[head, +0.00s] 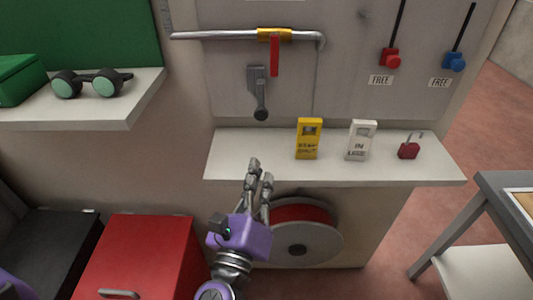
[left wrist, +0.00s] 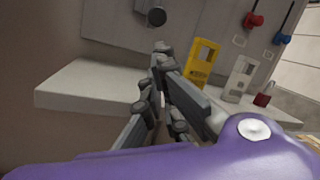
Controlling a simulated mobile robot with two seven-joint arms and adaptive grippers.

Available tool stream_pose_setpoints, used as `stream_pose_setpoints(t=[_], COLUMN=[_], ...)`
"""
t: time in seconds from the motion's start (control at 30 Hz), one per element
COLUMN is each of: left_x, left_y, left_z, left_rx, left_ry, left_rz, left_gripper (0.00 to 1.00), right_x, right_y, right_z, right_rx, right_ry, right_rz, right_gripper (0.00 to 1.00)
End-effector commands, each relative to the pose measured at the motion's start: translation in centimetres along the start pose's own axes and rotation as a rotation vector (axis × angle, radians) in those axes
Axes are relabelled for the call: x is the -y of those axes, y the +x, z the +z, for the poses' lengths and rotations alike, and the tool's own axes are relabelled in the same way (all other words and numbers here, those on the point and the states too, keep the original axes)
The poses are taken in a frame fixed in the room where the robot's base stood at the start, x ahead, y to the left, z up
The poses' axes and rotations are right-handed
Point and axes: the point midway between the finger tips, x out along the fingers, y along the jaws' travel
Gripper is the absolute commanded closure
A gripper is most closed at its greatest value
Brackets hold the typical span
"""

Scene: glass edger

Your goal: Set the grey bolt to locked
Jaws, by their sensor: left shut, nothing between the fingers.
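The grey bolt (head: 258,90) is on the upright panel above the white shelf. It is a flat grey piece with a dark round knob at its lower end, hanging nearly straight down. Part of it, with the round knob, also shows at the top of the left wrist view (left wrist: 156,16). My left gripper (head: 261,168) is shut and empty. In the head view it appears below the bolt, in front of the shelf's front edge and apart from the bolt. Its fingers also show in the left wrist view (left wrist: 160,58). My right gripper is not in view.
The white shelf (head: 235,160) holds a yellow tag (head: 308,140), a white tag (head: 360,141) and a red padlock (head: 408,147). Above the bolt run a pipe (head: 210,36) and a red handle (head: 274,57). A red reel (head: 305,215) is below the shelf.

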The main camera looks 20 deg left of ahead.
Motion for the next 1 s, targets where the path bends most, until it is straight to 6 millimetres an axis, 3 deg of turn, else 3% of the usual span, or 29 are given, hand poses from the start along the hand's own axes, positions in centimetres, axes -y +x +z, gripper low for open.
stream_pose_setpoints(t=[0.3,0.5,1.0], left_x=[0.4,0.3,0.1], left_y=[5.8,8.5,9.4], left_z=[0.6,0.3,0.1], left_rx=[0.007,0.004,0.001], left_ry=[0.005,0.006,0.006], left_rz=[-0.007,-0.005,-0.002], left_gripper=[1.00,1.00,1.00], right_x=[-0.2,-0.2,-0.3], right_y=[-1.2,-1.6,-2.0], right_z=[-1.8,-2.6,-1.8], right_rx=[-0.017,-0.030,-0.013], right_ry=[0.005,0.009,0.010], right_rz=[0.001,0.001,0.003], right_gripper=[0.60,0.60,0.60])
